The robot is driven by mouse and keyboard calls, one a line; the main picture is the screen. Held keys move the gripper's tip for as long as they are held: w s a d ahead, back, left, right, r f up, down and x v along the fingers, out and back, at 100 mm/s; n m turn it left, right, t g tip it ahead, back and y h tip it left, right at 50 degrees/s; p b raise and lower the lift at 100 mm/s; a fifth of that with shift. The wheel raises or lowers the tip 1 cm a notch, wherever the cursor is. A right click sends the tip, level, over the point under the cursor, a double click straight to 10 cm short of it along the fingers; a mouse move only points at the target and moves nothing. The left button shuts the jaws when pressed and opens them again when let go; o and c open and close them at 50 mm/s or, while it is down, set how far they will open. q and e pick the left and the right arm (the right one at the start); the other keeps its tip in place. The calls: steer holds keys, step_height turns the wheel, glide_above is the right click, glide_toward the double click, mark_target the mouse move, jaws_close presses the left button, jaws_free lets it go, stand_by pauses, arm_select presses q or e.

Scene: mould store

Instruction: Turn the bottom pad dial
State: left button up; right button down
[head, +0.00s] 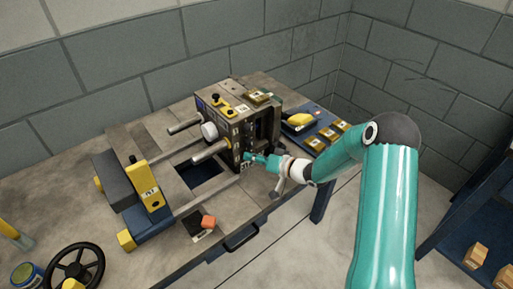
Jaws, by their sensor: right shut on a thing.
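My right gripper (249,158) reaches in from the right to the lower front corner of this unit. Its fingers are shut on a small part there, which seems to be the bottom pad dial. The fingers cover most of that part, so its shape and its angle cannot be made out. Small pale labels show on the unit's edge above the fingertips. My left gripper is not in view.
A yellow clamp block (149,189) sits on the rails at left. A black handwheel (75,267) is at lower left. A blue tray (316,124) with yellow pieces is behind my right arm. A blue shelf (470,225) stands right.

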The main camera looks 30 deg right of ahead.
steer(key=shift+d+r+m+y+p, duration=0.15)
steer(key=shift+m+y+p, duration=0.1)
steer(key=shift+m, duration=0.3)
steer(key=shift+d+m+y+p, duration=0.15)
steer(key=shift+m+y+p, duration=0.1)
steer(key=shift+m, duration=0.3)
steer(key=shift+d+m+t+y, duration=0.1)
steer(key=shift+m+t+y, duration=0.4)
steer(key=shift+m, duration=0.4)
steer(key=c, duration=1)
jaws_free()
steer(key=shift+o, duration=0.4)
steer(key=shift+f, duration=0.2)
steer(key=v, duration=1.1)
steer(key=shift+s, duration=0.45)
